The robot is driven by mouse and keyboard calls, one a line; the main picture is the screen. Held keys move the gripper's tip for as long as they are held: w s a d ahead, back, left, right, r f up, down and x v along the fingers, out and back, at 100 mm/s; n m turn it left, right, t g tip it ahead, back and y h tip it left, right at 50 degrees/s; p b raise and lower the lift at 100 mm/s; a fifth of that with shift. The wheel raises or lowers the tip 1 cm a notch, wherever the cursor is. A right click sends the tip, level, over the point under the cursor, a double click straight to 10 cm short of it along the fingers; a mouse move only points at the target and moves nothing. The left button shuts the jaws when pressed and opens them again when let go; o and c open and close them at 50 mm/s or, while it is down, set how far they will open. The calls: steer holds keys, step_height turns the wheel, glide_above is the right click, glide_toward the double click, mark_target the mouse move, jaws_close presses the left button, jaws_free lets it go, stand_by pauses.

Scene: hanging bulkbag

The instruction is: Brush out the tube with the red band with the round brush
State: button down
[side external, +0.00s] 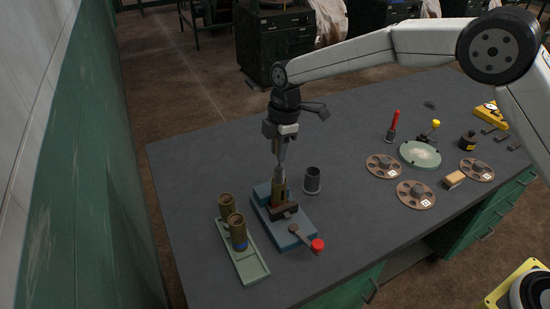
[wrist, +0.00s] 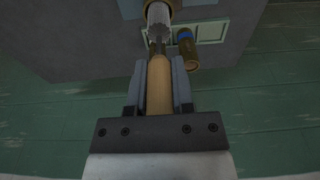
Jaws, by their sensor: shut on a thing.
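My gripper (side external: 282,138) is shut on the wooden handle (wrist: 160,88) of the round brush and points straight down. The brush's pale bristles (wrist: 158,20) show in the wrist view, with a brass tube (wrist: 176,3) around or just behind their far end. In the side view this brass tube (side external: 278,186) stands upright in the blue vise (side external: 291,236), directly under the brush. The bristles are at its mouth; how far they reach inside is hidden. No red band can be made out on it. Two other brass tubes stand on the green tray (side external: 252,267), the nearer one (side external: 237,232) with a blue band.
A dark grey cup (side external: 312,180) stands right of the vise. The vise's lever ends in a red knob (side external: 317,245) at the front. Reels (side external: 416,195), a pale green round dish (side external: 420,154) and small tools lie farther right. The bench's back left is clear.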

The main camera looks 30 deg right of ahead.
steer(key=shift+r, duration=3.1)
